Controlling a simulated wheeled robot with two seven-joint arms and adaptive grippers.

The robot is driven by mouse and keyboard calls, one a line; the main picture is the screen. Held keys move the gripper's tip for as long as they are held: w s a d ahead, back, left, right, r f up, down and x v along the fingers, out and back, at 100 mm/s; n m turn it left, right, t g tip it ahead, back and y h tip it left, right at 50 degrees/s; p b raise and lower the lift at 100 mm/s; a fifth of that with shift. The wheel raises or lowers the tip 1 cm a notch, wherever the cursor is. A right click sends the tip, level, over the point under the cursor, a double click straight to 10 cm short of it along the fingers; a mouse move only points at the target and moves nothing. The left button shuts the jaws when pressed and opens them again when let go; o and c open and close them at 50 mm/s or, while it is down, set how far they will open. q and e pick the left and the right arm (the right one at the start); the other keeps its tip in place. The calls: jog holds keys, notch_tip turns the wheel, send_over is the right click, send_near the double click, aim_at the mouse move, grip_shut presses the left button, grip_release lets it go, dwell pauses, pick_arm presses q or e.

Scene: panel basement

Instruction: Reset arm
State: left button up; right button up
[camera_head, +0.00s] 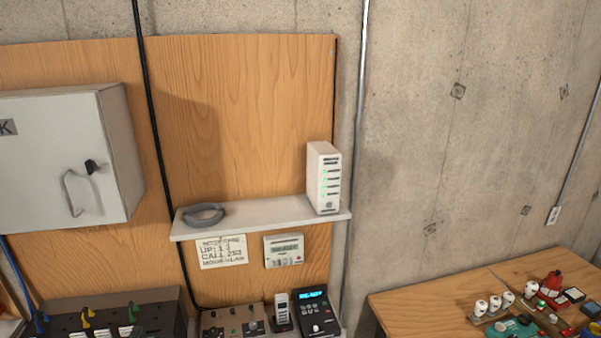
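Neither of my arms and neither gripper shows in the head view. A white shelf (262,216) is fixed to the wooden wall panel. A white box-shaped device with green lights (323,178) stands upright at its right end. A grey ring-shaped coil (204,214) lies at its left end.
A grey wall cabinet (65,158) juts out at the left. Devices, including a black unit with a lit blue display (315,313), stand below the shelf. A wooden table (410,305) at the lower right holds several small items.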

pick_arm(q)
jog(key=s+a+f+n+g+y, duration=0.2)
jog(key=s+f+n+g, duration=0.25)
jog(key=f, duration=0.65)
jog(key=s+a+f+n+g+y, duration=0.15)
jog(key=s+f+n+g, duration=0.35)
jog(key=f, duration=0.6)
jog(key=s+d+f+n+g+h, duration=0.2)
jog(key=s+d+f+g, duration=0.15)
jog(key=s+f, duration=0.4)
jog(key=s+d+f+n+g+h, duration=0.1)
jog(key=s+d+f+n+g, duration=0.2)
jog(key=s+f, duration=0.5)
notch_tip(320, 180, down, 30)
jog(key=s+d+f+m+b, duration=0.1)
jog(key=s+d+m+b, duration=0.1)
jog(key=b, duration=0.3)
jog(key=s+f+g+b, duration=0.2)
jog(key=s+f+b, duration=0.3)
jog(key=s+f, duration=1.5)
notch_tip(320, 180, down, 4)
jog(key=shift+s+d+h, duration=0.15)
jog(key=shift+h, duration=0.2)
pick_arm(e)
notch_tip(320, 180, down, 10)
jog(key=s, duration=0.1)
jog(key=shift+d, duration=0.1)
